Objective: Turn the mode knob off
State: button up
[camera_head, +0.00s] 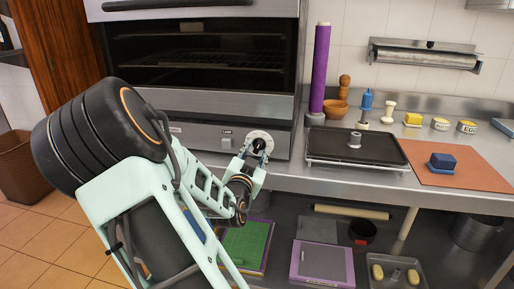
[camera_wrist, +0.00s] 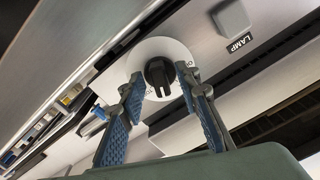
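The mode knob (camera_wrist: 159,73) is black with a raised grip, on a round white dial (camera_wrist: 152,53) on the oven's front panel. In the head view the dial (camera_head: 262,134) shows just above my gripper, with the dark knob at its centre partly hidden. My gripper (camera_wrist: 161,80) is open in the wrist view, with one blue-padded finger on each side of the knob. Gaps show between the fingers and the knob. In the head view my gripper (camera_head: 257,158) points up at the dial. The dial's markings are mostly hidden.
A lamp switch (camera_wrist: 231,17) labelled LAMP sits beside the dial on the same panel. The oven (camera_head: 200,55) stands above it. A steel counter (camera_head: 285,178) with a black griddle (camera_head: 340,146) is to the right. A lower shelf holds boards and trays.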

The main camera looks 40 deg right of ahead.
jog(key=shift+d, duration=0.1)
jog(key=shift+c, duration=0.2)
grip_shut()
